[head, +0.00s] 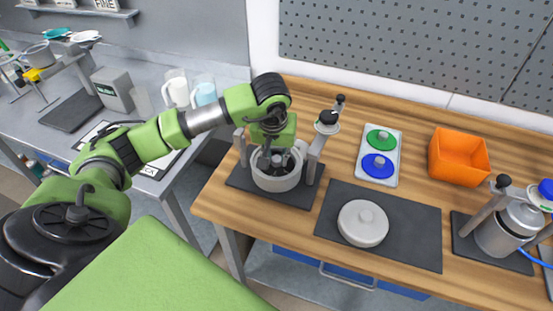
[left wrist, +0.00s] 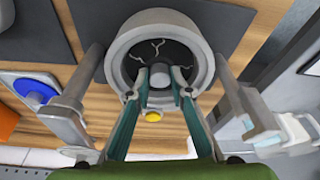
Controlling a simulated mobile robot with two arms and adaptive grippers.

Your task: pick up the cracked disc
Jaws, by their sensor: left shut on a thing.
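The cracked disc (left wrist: 150,49) is dark with pale branching cracks and lies inside a round grey drum, seen in the left wrist view. The drum (head: 276,184) stands in a frame with two upright posts, on a dark base at the left end of the wooden bench. My left gripper (head: 277,158) reaches down into the drum from above. In the left wrist view its fingers (left wrist: 160,80) are shut on the grey knob at the disc's middle. In the head view the drum and fingers mostly hide the disc. My right gripper is not in view.
A grey lid (head: 363,223) lies on a dark mat (head: 418,232). A pale tray (head: 364,146) holds a green disc (head: 381,140) and a blue disc (head: 378,165). An orange bin (head: 459,156) stands behind. A second drum (head: 507,231) with posts stands at right.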

